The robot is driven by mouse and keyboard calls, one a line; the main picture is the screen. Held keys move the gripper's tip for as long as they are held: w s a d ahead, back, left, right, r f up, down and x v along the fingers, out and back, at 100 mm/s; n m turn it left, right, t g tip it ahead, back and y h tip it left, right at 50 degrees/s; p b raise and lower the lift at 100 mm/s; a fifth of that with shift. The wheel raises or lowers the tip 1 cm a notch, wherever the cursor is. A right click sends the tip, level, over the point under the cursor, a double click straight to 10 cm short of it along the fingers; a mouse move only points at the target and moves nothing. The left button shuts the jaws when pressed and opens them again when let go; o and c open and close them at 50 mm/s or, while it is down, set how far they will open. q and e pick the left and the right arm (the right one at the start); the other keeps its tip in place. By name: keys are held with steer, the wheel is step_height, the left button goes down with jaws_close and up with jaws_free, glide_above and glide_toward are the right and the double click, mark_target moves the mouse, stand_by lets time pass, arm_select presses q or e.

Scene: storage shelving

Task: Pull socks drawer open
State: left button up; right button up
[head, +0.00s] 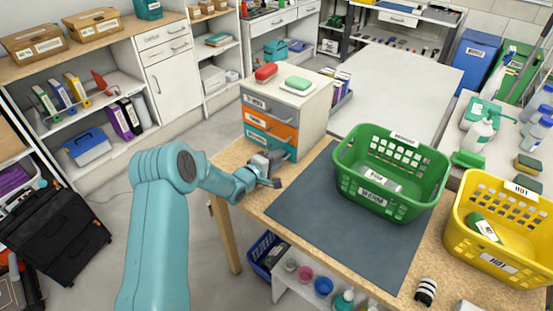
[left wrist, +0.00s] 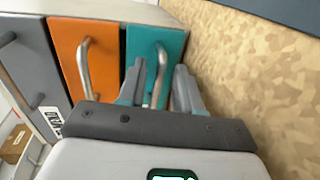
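A small drawer unit (head: 309,120) stands on the wooden table. It has a grey top drawer (head: 257,103), an orange middle drawer (head: 283,130) and a teal bottom drawer (head: 282,149), all looking shut. Their labels are too small to read, so I cannot tell which is the socks drawer. My left gripper (head: 272,170) is in front of the teal drawer. In the left wrist view its two fingers (left wrist: 160,90) are open, with the teal drawer's metal handle (left wrist: 158,62) between them. I cannot tell if they touch it. My right gripper is not in view.
A dark mat (head: 315,215), a green basket (head: 372,205) and a yellow basket (head: 480,238) are to the right. The table's front edge runs below my left gripper.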

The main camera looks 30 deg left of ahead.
arm_select(q)
jaws_close()
stand_by(1.4)
